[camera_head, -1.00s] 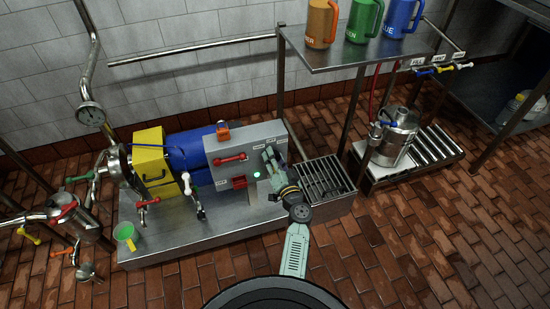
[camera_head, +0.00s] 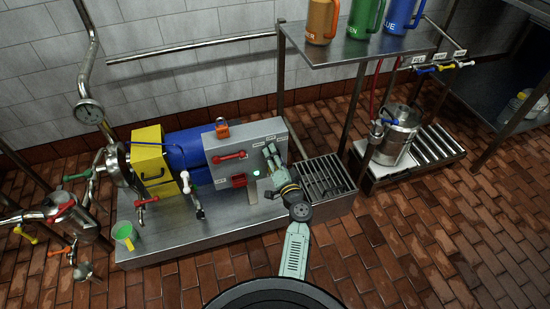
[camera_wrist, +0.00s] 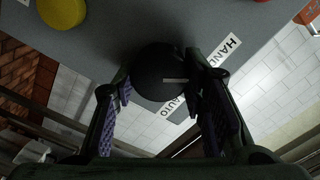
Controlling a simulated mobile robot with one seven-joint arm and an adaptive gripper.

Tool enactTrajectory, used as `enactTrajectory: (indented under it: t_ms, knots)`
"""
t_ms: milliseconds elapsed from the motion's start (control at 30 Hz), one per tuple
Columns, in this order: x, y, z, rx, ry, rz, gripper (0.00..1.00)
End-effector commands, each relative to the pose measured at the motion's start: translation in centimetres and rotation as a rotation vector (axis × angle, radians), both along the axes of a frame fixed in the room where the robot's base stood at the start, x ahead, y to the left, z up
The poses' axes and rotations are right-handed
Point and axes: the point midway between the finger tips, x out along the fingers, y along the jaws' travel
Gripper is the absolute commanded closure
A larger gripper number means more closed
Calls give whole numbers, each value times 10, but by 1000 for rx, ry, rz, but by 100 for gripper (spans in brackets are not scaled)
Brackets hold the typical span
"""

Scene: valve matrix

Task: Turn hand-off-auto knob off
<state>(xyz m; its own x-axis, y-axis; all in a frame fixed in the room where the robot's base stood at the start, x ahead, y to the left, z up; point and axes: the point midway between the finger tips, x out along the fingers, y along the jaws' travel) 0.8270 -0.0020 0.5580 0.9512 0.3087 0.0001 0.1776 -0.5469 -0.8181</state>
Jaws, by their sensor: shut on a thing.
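The hand-off-auto knob (camera_wrist: 158,72) is round and black with a white pointer line. In the wrist view it sits between the two fingers of my gripper (camera_wrist: 160,92), which is shut on it. The pointer line faces right in that view, between the HAND label (camera_wrist: 229,48) and the AUTO label (camera_wrist: 181,108). The right finger hides the panel there, so I cannot read an OFF label. In the head view my gripper (camera_head: 271,156) is at the right part of the grey control panel (camera_head: 243,147), and it hides the knob.
A red lever (camera_head: 229,157), a red switch (camera_head: 239,180) and a small indicator light (camera_head: 257,172) are on the panel left of my gripper. A yellow button (camera_wrist: 62,12) shows in the wrist view. A metal grate (camera_head: 325,178) lies right of the panel.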

Motion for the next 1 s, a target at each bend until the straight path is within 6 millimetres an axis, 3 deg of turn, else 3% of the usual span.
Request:
enactTrajectory:
  t_ms: [500,1000]
  knots:
    - [0,-1,-3,409,133,-1,89]
    - [0,-1,-3,577,188,-1,89]
